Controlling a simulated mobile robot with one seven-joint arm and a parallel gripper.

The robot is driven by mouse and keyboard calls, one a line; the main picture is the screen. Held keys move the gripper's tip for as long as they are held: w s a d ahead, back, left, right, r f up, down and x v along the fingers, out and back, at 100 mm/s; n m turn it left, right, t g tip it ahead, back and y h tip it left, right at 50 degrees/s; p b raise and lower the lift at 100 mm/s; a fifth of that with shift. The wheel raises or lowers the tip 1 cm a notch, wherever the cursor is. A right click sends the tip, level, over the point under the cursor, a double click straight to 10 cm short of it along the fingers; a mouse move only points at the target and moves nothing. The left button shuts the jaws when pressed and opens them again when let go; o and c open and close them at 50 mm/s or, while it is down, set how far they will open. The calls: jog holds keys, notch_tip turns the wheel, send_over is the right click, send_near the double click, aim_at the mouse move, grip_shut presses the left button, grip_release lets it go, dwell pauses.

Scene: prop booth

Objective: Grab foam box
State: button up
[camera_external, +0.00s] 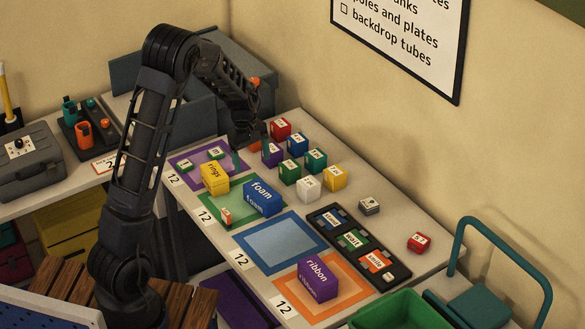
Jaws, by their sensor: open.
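The foam box (263,199) is blue with white "foam" lettering. It lies at the right edge of the green-bordered mat (236,218), toward the blue-bordered mat (277,264). My gripper (249,140) is open and points down above the far end of the table, behind the foam box and apart from it.
The yellow rings box (215,179) stands just left of the foam box. Several coloured cubes, including a white one (308,187), stand behind it. A black tray (345,222) is to the right. The purple ribbon box (318,279) is on the orange-bordered mat. The blue-bordered mat is clear.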

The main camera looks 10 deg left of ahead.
aim_at(262, 190)
jog(key=shift+n, duration=0.4)
jog(key=f, duration=0.1)
jog(key=w+d+f, duration=0.1)
jog(key=f, duration=0.2)
jog(key=shift+w+d, duration=0.15)
jog(key=shift+d, duration=0.25)
jog(key=f, duration=0.3)
jog(key=d+f, duration=0.1)
jog(key=f, duration=0.3)
jog(key=s+f, duration=0.1)
jog(key=f, duration=0.2)
jog(key=shift+s+d+f, duration=0.1)
jog(key=shift+d+f, duration=0.05)
jog(key=shift+d, duration=0.05)
jog(key=shift+c, duration=0.4)
jog(key=c, duration=1.1)
